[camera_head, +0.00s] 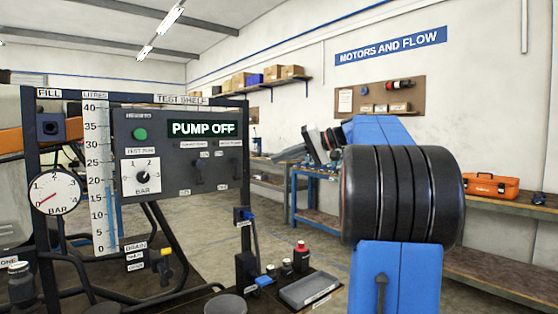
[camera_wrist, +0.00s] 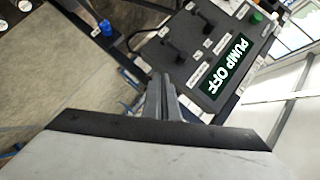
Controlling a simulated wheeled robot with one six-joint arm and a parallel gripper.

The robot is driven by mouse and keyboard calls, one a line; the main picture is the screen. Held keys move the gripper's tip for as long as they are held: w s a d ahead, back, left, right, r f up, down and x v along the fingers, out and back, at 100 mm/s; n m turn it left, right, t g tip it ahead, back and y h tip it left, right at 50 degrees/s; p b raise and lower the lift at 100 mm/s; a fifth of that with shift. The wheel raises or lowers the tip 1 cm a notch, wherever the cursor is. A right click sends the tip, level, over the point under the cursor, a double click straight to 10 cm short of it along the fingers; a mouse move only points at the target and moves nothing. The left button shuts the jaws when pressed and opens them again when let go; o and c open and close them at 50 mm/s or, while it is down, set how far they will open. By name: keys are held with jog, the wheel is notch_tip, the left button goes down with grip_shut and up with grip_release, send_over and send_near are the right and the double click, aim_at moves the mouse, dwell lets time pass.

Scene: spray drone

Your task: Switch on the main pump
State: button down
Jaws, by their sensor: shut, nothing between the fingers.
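The dark control panel (camera_head: 180,188) stands at left in the head view, with a display (camera_head: 203,129) reading "PUMP OFF". It carries a green button (camera_head: 140,134), a round BAR knob (camera_head: 142,177) and two black lever switches, left (camera_head: 198,173) and right (camera_head: 236,168). Their small labels are too blurred to read surely. In the wrist view the panel appears turned, with the display (camera_wrist: 225,65), green button (camera_wrist: 256,17) and both levers (camera_wrist: 172,50). My gripper (camera_wrist: 161,78) is shut and empty, pointing toward the panel near its lower edge in the picture. I cannot tell any contact.
A pressure gauge (camera_head: 55,191) and level scale (camera_head: 97,175) stand left of the panel. A drain valve (camera_head: 160,258) and dark hoses sit below. My blue arm fills the right.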

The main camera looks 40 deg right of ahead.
jog(key=w+a+f, duration=0.4)
jog(key=w+a, duration=0.2)
jog(key=a, duration=0.1)
jog(key=shift+a+f, duration=0.2)
jog(key=shift+f, duration=0.2)
